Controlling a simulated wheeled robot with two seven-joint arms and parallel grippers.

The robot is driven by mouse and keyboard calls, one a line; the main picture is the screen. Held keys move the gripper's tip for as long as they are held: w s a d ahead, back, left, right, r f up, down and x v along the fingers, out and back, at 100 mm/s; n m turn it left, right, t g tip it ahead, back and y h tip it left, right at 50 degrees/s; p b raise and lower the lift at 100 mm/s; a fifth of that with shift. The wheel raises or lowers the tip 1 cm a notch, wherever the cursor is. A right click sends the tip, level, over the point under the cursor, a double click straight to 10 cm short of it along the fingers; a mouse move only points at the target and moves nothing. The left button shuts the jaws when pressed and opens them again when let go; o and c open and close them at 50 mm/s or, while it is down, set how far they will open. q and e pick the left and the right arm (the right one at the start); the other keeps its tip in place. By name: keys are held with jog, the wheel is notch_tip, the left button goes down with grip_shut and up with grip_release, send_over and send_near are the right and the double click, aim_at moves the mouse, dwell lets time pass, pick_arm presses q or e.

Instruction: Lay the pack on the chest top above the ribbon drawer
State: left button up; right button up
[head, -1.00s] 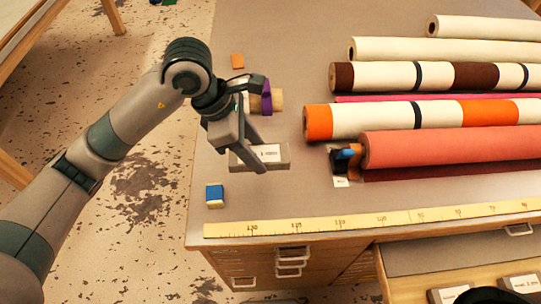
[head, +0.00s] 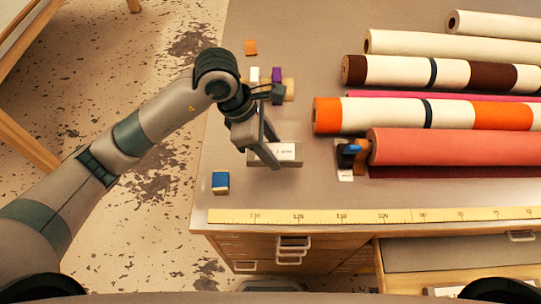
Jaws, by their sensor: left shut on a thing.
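My left gripper (head: 262,150) is shut on a grey pack (head: 290,162) with a white label, near the left edge of the chest top (head: 310,200). The fingers cover part of the pack, and I cannot tell whether it touches the surface. An open drawer (head: 400,256) juts from the chest's front at the lower right. Small drawers with pale handles (head: 290,250) show in the front to its left. I cannot read which one is the ribbon drawer. My right gripper does not show.
Several rolls lie at the right, among them a coral roll (head: 450,147) and an orange-ended roll (head: 328,115). A yellow measuring tape (head: 350,216) runs along the front edge. A dark blue-topped tool (head: 350,155) stands by the coral roll.

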pick_arm(q)
jog(key=shift+f, duration=0.7)
jog(key=shift+f+p, duration=0.3)
jog(key=shift+p, duration=0.05)
notch_tip(320, 180, down, 3)
jog(key=shift+r+p, duration=0.1)
jog(key=shift+p, duration=0.5)
jog(key=shift+f, duration=0.4)
jog(key=o, duration=1.1)
jog(key=shift+o, duration=0.2)
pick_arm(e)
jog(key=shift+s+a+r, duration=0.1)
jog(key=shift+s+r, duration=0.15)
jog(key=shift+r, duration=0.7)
